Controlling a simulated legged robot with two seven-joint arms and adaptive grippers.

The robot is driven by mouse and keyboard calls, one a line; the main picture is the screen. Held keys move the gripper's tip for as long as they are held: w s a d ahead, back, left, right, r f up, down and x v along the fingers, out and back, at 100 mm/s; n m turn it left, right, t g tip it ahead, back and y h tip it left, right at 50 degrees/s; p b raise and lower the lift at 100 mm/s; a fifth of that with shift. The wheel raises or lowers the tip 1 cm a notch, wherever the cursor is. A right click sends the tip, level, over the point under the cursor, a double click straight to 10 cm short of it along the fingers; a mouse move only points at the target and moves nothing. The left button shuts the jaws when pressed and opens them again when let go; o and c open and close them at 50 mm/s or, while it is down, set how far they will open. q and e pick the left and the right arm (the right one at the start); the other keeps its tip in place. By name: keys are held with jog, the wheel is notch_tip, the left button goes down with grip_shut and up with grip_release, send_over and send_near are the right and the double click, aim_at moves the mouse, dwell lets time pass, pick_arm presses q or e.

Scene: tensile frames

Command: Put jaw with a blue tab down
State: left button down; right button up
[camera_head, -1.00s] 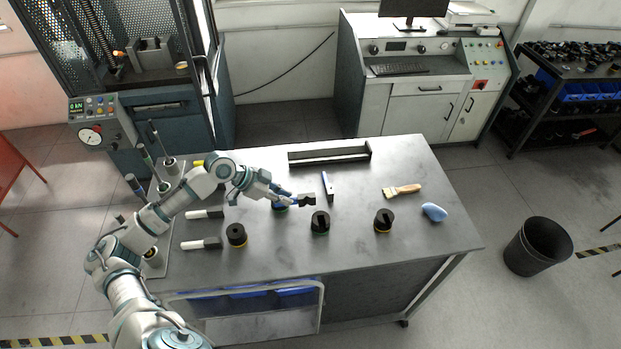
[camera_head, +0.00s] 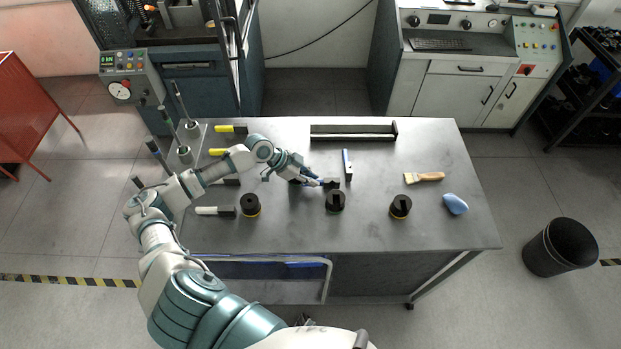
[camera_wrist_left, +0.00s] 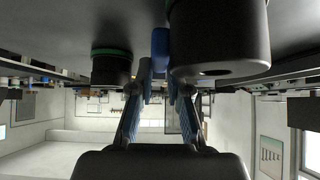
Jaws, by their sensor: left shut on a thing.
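The jaw with a blue tab is a small dark block (camera_head: 331,183) at the end of my left gripper (camera_head: 319,181). In the left wrist view my left gripper (camera_wrist_left: 158,76) is shut, with the blue tab (camera_wrist_left: 160,46) between its fingertips. The block is low over the middle of the table, just behind a black slotted cylinder (camera_head: 335,201). I cannot tell whether it touches the tabletop (camera_head: 300,235). My right gripper is not in view.
Black cylinders (camera_head: 250,205) (camera_head: 400,206) stand along the front. A blue-edged upright piece (camera_head: 347,166), a long dark tray (camera_head: 352,133), a brush (camera_head: 424,177) and a blue lump (camera_head: 455,204) lie around. White-tabbed (camera_head: 215,210) and yellow-tabbed (camera_head: 231,129) jaws lie left.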

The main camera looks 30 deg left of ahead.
pick_arm(q)
jog(key=shift+s+d+f, duration=0.2)
jog(key=shift+d, duration=0.3)
jog(key=c, duration=1.2)
grip_release()
jog(key=shift+d, duration=0.15)
jog(key=shift+o, duration=0.3)
jog(key=shift+w, duration=0.1)
jog(key=v, duration=0.6)
jog(key=shift+w+a+f+b, duration=0.1)
jog(key=shift+a+f+b, duration=0.1)
jog(key=shift+a+b, duration=0.2)
jog(key=v, duration=0.6)
jog(key=shift+d+r, duration=0.25)
jog(key=shift+r, duration=0.1)
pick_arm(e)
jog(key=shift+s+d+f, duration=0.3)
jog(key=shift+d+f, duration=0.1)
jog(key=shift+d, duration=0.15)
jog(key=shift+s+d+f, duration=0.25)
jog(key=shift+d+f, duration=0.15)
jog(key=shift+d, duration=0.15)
